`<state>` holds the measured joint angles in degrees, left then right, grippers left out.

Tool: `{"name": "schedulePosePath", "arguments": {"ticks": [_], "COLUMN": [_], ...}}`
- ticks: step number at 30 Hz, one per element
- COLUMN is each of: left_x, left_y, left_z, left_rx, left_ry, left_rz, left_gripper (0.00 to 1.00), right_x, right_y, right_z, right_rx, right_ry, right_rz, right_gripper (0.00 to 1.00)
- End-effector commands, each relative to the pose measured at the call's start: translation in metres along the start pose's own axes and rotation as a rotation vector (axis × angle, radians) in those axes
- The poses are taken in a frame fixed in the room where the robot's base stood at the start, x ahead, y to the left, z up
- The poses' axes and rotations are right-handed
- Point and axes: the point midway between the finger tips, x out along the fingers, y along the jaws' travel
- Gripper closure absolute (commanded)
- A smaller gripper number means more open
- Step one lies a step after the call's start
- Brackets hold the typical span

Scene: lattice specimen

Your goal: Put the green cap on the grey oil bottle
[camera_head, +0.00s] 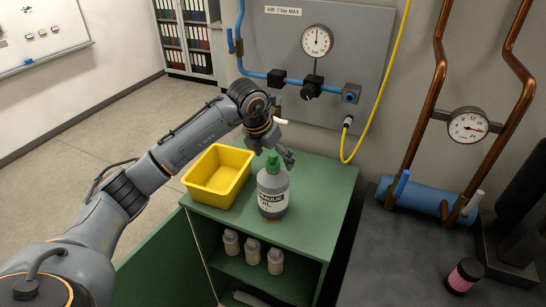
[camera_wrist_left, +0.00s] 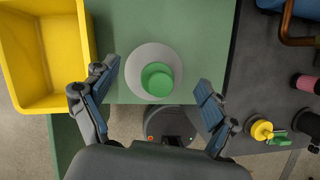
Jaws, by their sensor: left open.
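The grey oil bottle (camera_head: 272,196) stands upright on the green cabinet top, label facing me. The green cap (camera_head: 272,162) is at the top of its neck; I cannot tell how firmly it sits. In the left wrist view the cap (camera_wrist_left: 157,79) shows from above, over the round grey bottle (camera_wrist_left: 137,57). My left gripper (camera_head: 275,149) is open, just above the bottle. In the wrist view its two fingers are on either side of the cap, apart from it. My right gripper is not in view.
An open, empty yellow bin (camera_head: 207,197) stands left of the bottle on the green cabinet top (camera_head: 318,205). Several small grey bottles (camera_head: 253,252) stand on the shelf below. The gauge panel (camera_head: 375,35) and yellow hose (camera_head: 384,97) are behind. A dark bench (camera_head: 400,260) is at right.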

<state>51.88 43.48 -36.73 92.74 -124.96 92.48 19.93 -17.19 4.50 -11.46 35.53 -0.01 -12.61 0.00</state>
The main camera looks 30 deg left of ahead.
Motion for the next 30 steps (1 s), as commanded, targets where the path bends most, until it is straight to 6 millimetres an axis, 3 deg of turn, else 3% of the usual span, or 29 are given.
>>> {"name": "schedulePosePath", "arguments": {"ticks": [8, 30], "left_x": [-0.007, -0.051], "left_y": [0.000, 0.000], "left_z": [0.001, 0.000], "left_rx": [0.000, -0.001], "left_ry": [-0.002, -0.001], "left_rz": [0.001, 0.001], "left_gripper": [0.14, 0.14], "right_x": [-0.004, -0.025], "right_y": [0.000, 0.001], "right_z": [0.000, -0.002], "right_rx": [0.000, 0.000], "right_ry": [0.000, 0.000], "right_rz": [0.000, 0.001], "right_gripper": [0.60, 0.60]}}
